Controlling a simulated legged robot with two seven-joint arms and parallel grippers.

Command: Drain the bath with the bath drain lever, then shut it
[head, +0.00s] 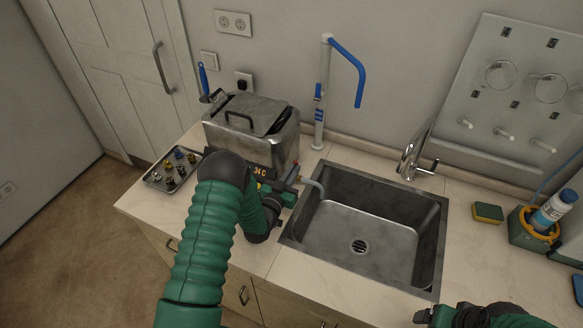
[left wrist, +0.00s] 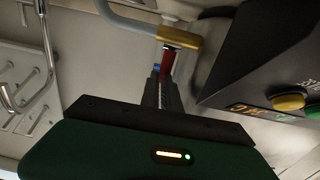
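The bath (head: 247,122) is a metal box with a handled lid on the counter, left of the sink. Its front panel (head: 260,171) shows an orange readout. The red bath drain lever (head: 293,173) is at its lower right, beside a grey hose (head: 318,186) reaching over the sink rim. In the left wrist view the red lever (left wrist: 167,62) hangs by a brass-coloured valve (left wrist: 180,38). My left gripper (head: 286,190) is at the lever; its dark fingers (left wrist: 160,90) reach its end, but their grip is unclear. My right gripper (head: 428,315) is at the bottom edge, partly cut off, away from the bath.
The sink (head: 370,215) is right of the bath, with a chrome tap (head: 412,160) behind. A tray of small parts (head: 160,178) lies left of the bath. A sponge (head: 488,213) and a bottle holder (head: 530,232) stand at right. A blue-tipped spout (head: 325,90) rises behind.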

